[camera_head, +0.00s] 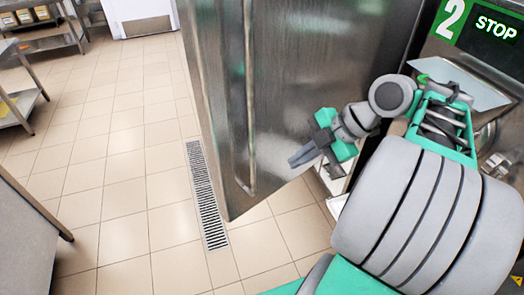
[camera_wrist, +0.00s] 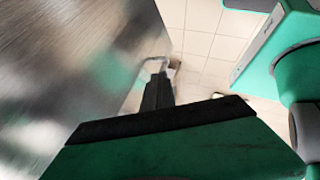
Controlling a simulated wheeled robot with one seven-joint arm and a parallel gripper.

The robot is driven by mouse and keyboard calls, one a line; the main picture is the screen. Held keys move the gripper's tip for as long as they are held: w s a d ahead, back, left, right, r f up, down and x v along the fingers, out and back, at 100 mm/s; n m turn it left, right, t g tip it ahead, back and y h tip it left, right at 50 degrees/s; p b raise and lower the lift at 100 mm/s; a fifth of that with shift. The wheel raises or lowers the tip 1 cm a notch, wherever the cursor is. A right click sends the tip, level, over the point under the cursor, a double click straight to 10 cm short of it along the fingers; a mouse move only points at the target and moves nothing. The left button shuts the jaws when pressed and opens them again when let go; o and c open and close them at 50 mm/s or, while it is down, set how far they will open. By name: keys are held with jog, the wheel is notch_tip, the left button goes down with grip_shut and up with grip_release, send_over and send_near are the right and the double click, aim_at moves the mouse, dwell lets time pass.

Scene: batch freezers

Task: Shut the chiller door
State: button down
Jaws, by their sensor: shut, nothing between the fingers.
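The chiller door (camera_head: 305,60) is a tall brushed-steel panel, standing swung open in the middle of the head view. A long vertical bar (camera_head: 249,100) runs along it near its left edge. My gripper (camera_head: 296,160) is shut and empty, in front of the lower right part of the door in the picture. The fingers point left. In the wrist view the door (camera_wrist: 70,65) fills the left side, close beside my shut fingers (camera_wrist: 158,90). I cannot tell whether they touch it. Part of the opening behind my gripper is hidden by my arm.
A steel front with a green "2" and STOP label (camera_head: 495,27) stands at the right. A floor drain grate (camera_head: 205,195) runs left of the door. Steel shelves (camera_head: 18,105) and a counter (camera_head: 25,245) stand at the left. The tiled floor (camera_head: 110,140) between is clear.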

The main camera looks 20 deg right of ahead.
aim_at(263, 166)
jog(key=w+a+f, duration=0.4)
jog(key=f, duration=0.1)
jog(key=w+a+f+b, duration=0.1)
jog(key=w+a+f, duration=0.1)
jog(key=shift+w+a+f, duration=0.15)
jog(key=shift+w+f, duration=0.1)
jog(key=shift+w, duration=0.05)
jog(key=shift+w, duration=0.15)
